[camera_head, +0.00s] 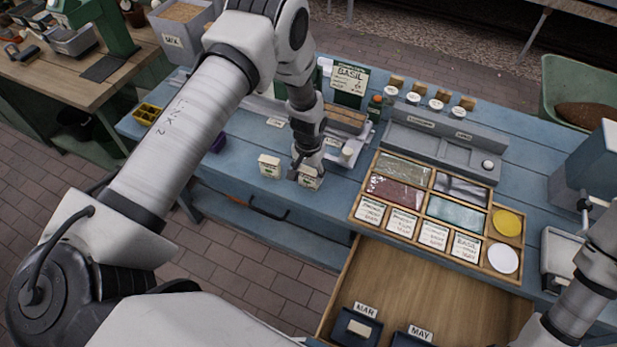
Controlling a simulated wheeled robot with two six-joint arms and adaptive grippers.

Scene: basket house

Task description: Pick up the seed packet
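Two small cream seed packets are on the blue table near its front edge. One packet (268,166) stands free on the left. The other packet (310,181) is under my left gripper (306,171), whose fingers come down over it and hide part of it. The fingers are small and dark here, so I cannot tell whether they are closed on the packet or only around it. Part of my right arm shows at the lower right; its fingers are not in view.
A wooden seed tray (357,214) with several packets stands to the right. Below it is an open wooden drawer (440,290) with MAR and MAY boxes. A BASIL sign box (347,84) and a grey rack (440,146) stand behind.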

